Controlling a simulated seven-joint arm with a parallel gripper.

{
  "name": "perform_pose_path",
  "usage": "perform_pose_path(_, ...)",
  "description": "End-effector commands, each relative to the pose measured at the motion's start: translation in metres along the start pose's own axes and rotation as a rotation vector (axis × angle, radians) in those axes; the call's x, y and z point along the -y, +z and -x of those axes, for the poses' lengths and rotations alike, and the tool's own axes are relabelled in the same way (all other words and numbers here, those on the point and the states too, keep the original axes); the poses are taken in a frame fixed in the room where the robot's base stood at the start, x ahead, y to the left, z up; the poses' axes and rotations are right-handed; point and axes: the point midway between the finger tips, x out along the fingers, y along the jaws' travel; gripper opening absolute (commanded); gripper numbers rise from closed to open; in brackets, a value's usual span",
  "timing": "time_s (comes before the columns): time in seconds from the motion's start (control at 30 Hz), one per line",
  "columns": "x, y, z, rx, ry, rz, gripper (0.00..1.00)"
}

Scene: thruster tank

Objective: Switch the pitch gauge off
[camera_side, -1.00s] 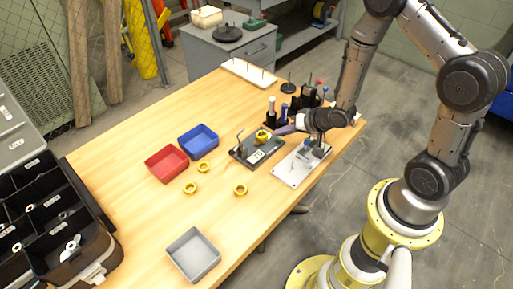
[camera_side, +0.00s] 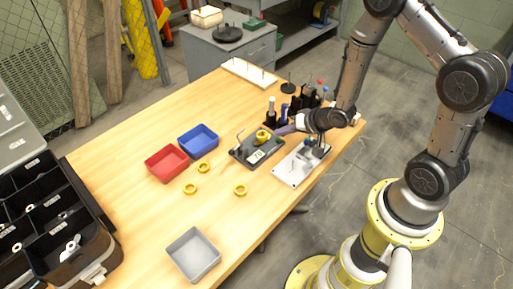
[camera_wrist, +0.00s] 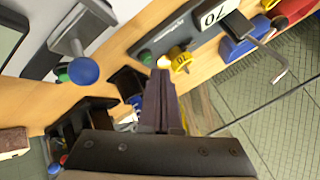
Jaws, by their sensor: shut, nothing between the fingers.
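A dark grey plate device, probably the pitch gauge (camera_side: 250,154), lies on the table with a white label or display and a yellow round part (camera_side: 263,135) on it. In the wrist view the dark plate (camera_wrist: 160,44) shows a white panel reading "70" or "10" (camera_wrist: 215,13), a yellow knob-like part (camera_wrist: 180,62), a small green spot and a bright pale spot by my fingertips. A bent metal rod (camera_wrist: 262,40) stands at its far end. My gripper (camera_wrist: 163,75) is shut and empty, its tips close to the plate's edge; contact cannot be told. It also shows in the side view (camera_side: 281,131).
A light metal plate (camera_side: 289,174) with a blue-ball lever (camera_wrist: 83,70) is beside the gauge. Dark holders with upright tools (camera_side: 285,112) stand behind my gripper. Red (camera_side: 166,163) and blue (camera_side: 198,141) bins and loose yellow rings (camera_side: 240,190) lie left.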

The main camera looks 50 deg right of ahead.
Motion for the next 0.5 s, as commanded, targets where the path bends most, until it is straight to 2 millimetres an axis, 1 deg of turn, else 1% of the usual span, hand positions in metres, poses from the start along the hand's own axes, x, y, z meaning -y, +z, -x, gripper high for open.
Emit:
perform_pose_path(0.3, -0.0042, 0.0041, -0.0062, -0.001, 0.000, 0.000, 0.00)
perform_pose_path(0.5, -0.0044, 0.0043, -0.0063, -0.001, 0.000, 0.000, 0.00)
